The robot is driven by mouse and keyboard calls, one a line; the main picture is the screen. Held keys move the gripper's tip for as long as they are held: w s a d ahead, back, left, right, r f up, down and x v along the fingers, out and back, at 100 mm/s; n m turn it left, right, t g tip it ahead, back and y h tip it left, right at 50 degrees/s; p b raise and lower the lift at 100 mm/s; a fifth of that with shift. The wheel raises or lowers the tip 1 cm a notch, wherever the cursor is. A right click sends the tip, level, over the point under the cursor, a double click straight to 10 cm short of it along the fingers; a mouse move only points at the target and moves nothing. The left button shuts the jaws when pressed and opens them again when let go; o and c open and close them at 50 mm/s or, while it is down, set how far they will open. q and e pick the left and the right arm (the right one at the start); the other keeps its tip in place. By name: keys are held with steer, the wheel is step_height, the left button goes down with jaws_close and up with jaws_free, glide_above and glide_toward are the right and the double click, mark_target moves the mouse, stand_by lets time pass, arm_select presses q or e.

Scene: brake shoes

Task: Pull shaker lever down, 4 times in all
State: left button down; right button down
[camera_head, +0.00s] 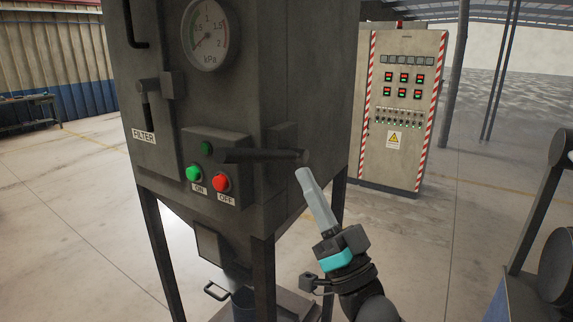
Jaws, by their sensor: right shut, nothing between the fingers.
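The dark shaker lever (262,156) sticks out roughly level from the side of the grey filter machine (290,75), its round end pointing right. My right gripper (304,174) comes up from the bottom right. Its pale fingers are shut together and empty. In the picture the fingertips are just below the lever's free end; I cannot tell whether they touch it. My left gripper is not in view.
A panel with a green ON button (193,173) and a red OFF button (221,183) sits behind the lever. A pressure gauge (205,35) is above. A striped control cabinet (402,105) stands behind. Dark equipment (553,265) is at the right edge.

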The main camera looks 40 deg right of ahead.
mark_target(275, 156)
steer(key=p+x, duration=0.3)
steer(key=x, duration=0.7)
steer(key=shift+w+a+f, duration=0.1)
steer(key=shift+a+f, duration=0.15)
steer(key=shift+f, duration=0.45)
steer(key=shift+s+a+f, duration=0.1)
steer(key=shift+a+f, duration=0.15)
steer(key=shift+f, duration=0.4)
steer(key=shift+w+a+f, duration=0.1)
steer(key=shift+a+f, duration=0.15)
steer(key=shift+f, duration=0.45)
